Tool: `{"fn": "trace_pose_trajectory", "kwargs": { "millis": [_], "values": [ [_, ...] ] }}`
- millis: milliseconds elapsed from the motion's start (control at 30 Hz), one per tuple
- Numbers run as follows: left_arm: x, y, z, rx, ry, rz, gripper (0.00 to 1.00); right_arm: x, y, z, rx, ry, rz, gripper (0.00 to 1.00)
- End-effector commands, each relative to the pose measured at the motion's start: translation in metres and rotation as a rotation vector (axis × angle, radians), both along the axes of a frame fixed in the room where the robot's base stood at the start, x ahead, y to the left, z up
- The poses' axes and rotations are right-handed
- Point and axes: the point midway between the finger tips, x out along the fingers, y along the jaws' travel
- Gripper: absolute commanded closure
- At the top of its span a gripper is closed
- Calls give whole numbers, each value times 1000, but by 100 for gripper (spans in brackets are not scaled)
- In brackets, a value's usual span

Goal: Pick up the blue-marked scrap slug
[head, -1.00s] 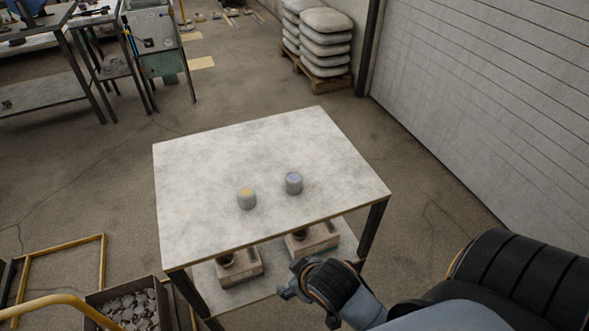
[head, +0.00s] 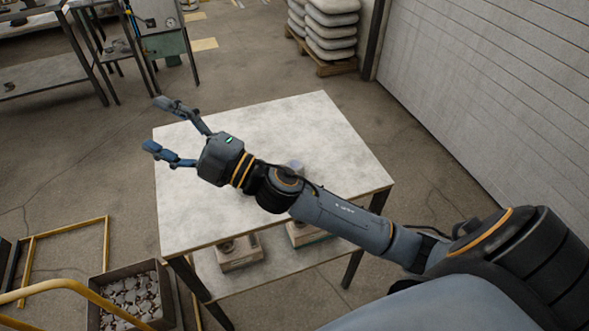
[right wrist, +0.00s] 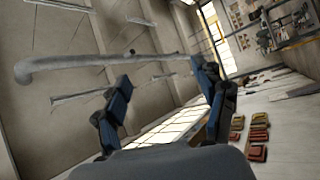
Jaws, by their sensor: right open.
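The blue-marked scrap slug (head: 295,166) is a small grey cylinder on the pale worktable (head: 330,150). Only its top part shows in the head view, just behind my right forearm. The yellow-marked slug is hidden behind my right wrist. My right gripper (head: 156,125) is open and empty, raised over the table's left side with its fingers pointing left, well away from the blue-marked slug. In the right wrist view, the spread fingers of my right gripper (right wrist: 161,70) frame only the wall, pipes and windows. My left gripper is not in view.
Two box-like blocks, one of them clear at the left (head: 240,252), sit on the table's lower shelf. A bin of scrap pieces (head: 130,295) and a yellow frame (head: 65,255) stand at lower left. Stacked sacks (head: 332,38) are at the back. The tabletop's far part is bare.

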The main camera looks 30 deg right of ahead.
Motion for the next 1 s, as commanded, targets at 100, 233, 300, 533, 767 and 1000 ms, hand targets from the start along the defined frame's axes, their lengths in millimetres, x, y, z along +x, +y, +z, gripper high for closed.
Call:
{"fn": "trace_pose_trajectory", "kwargs": {
  "millis": [100, 233, 300, 533, 767, 1000],
  "values": [
    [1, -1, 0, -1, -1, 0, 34, -16, 40, 8, -248, -203, 208, 29],
    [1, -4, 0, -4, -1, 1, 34, -32, 61, -19, -557, -344, 424, 29],
    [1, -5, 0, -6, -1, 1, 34, -36, 58, -43, -742, -383, 532, 29],
    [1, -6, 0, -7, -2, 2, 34, -19, -32, -121, -1384, -291, 809, 29],
    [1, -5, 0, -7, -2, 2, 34, -1, -188, -132, -1885, 90, 920, 29],
    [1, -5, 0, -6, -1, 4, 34, -6, -265, -116, -2051, 351, 935, 29]
  ]
}}
